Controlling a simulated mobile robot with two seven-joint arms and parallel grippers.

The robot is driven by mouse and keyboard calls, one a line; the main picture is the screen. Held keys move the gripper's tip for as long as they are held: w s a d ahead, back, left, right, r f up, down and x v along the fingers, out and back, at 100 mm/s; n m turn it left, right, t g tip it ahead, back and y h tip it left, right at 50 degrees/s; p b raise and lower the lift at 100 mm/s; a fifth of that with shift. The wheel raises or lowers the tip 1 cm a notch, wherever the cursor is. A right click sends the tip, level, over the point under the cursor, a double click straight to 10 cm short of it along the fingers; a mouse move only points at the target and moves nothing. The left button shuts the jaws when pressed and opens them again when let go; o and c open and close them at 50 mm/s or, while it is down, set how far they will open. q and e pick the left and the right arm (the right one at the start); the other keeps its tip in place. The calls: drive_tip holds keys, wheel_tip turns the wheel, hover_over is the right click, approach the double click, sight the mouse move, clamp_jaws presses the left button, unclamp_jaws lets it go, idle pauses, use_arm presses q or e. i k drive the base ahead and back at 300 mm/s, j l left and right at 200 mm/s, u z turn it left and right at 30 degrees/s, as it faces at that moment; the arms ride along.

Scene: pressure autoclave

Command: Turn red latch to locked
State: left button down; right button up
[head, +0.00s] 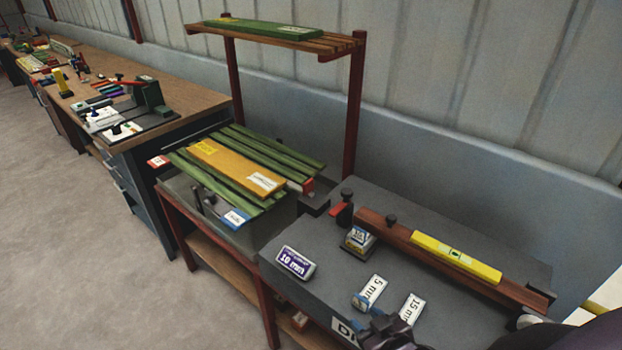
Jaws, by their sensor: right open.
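A small red piece (307,186) sits at the right end of the grey box (270,222) topped with green slats. Another red piece (341,213) with a black knob above it stands at the left end of a brown rail on the grey bench. I cannot tell for sure which one is the latch, and no locked mark is readable. My right gripper (392,332) shows dark at the bottom edge, partly cut off, low in front of the bench and apart from both red pieces. It is open. My left gripper is out of view.
A yellow level (456,257) lies on the brown rail (515,290). Labelled blocks, "10 mm" (295,263), "5 mm" (370,292) and "15 mm" (411,308), lie on the grey bench (325,235). A slatted shelf (340,44) on red posts stands behind the slatted box.

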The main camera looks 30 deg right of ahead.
sight(346, 192)
drive_tip(key=i+j+u, duration=0.1)
drive_tip(key=i+j, duration=0.15)
drive_tip(key=i, duration=0.25)
drive_tip(key=i+j, duration=0.2)
drive_tip(key=i, duration=0.3)
drive_tip(key=u, duration=0.05)
